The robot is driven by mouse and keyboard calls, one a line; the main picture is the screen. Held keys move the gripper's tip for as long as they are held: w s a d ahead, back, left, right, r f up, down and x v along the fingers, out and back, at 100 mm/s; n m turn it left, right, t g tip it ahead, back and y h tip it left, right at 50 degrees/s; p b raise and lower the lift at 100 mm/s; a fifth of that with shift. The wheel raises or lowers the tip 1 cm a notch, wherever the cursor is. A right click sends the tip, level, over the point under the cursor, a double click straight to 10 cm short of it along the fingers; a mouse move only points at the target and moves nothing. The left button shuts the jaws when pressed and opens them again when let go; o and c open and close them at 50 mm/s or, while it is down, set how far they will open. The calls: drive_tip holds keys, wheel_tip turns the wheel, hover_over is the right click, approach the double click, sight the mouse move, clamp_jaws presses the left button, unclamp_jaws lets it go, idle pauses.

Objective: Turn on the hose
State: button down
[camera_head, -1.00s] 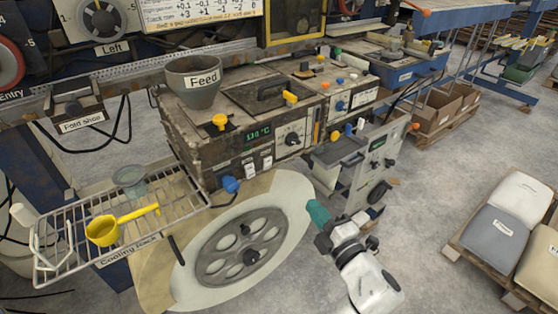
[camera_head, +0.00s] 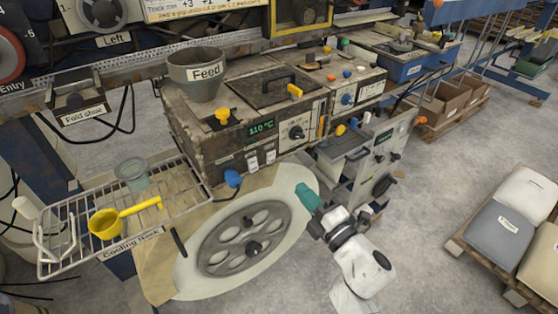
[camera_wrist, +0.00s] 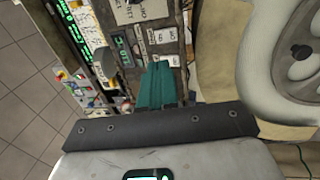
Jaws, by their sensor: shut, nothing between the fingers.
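No hose can be made out for certain in either view. A blue knob (camera_head: 233,178) sits low on the front of the worn machine box (camera_head: 215,150), above the large wheel. Another blue knob (camera_head: 348,99) is on the unit to its right. I cannot tell which control belongs to a hose. My gripper (camera_head: 305,194) has teal fingers, shut and empty, in front of the machine beside the wheel's right edge. In the wrist view the teal fingers (camera_wrist: 155,84) are together, pointing toward a panel of labelled white switches (camera_wrist: 161,36). No contact is visible.
The large spoked wheel (camera_head: 215,247) fills the space left of my gripper. A cooling rack (camera_head: 187,211) with a yellow ladle (camera_head: 106,224) is further left. A pallet with sacks (camera_head: 500,228) is at right, with open floor between.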

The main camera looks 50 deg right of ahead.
sight(272, 154)
drive_tip(key=p+x, duration=0.1)
drive_tip(key=x, duration=1)
drive_tip(key=shift+r+p, duration=0.15)
drive_tip(key=shift+p, duration=0.2)
drive_tip(key=r+p, duration=0.1)
drive_tip(key=p, duration=0.2)
drive_tip(key=shift+w+g, duration=0.25)
drive_tip(key=shift+g, duration=0.05)
drive_tip(key=shift+f, duration=0.35)
